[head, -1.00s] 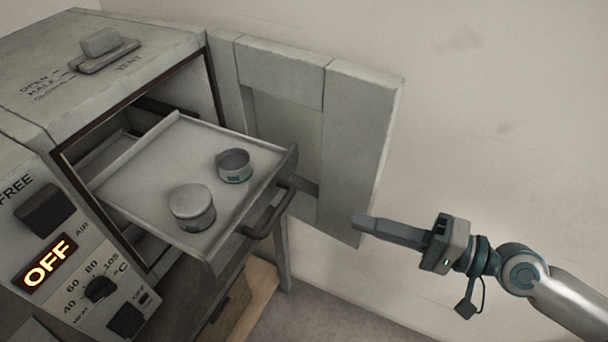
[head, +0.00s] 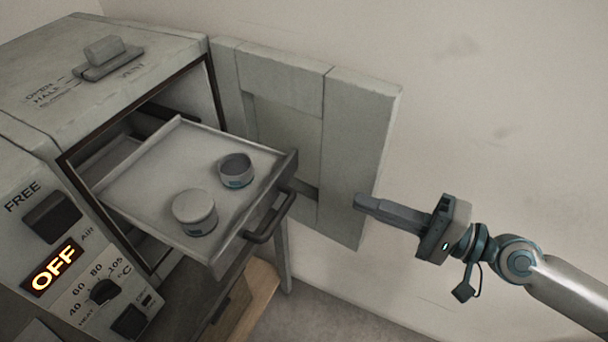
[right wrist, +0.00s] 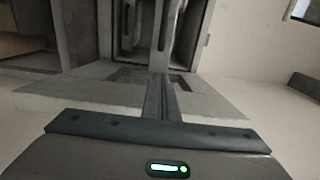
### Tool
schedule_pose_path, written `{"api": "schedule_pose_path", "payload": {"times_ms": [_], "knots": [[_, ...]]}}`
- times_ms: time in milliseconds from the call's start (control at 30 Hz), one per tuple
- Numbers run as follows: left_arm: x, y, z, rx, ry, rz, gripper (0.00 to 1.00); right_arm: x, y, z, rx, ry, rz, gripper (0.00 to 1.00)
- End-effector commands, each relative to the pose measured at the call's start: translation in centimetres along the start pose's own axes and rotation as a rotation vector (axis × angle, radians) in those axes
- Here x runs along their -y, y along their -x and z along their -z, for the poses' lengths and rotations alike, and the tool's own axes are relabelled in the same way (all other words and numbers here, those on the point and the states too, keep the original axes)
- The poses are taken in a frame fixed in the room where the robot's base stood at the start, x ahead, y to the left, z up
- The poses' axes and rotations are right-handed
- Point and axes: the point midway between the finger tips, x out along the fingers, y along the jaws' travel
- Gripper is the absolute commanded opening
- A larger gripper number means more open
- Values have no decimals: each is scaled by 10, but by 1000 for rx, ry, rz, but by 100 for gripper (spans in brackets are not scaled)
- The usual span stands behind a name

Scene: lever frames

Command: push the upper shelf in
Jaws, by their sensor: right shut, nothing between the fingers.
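The upper shelf (head: 150,185) is a pale tray pulled well out of the grey oven cabinet (head: 130,110). It has a dark bar handle (head: 270,222) on its front edge. Two small round tins stand on it, a lidded one (head: 194,212) and an open one (head: 235,170). My right gripper (head: 362,202) is shut and empty, to the right of the shelf front and apart from the handle. My left gripper is out of view.
The cabinet door (head: 355,150) stands wide open behind and to the right of the shelf, near the wall. A control panel (head: 75,265) reading OFF is at the left. A wooden piece (head: 250,295) lies below the shelf.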

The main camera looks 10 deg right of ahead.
Motion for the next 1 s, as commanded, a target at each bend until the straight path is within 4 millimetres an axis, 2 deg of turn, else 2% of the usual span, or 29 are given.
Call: {"api": "schedule_pose_path", "payload": {"times_ms": [33, 300, 700, 1000], "knots": [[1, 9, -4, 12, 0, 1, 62, 5, -4, 0, -1, -1, 1, 0], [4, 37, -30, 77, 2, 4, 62, 7, -30, 0, 0, -1, 3, 0], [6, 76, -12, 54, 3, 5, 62, 6, -80, -1, 1, -1, 2, 0], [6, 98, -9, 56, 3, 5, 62, 4, -117, -1, 2, -1, 0, 0]]}}
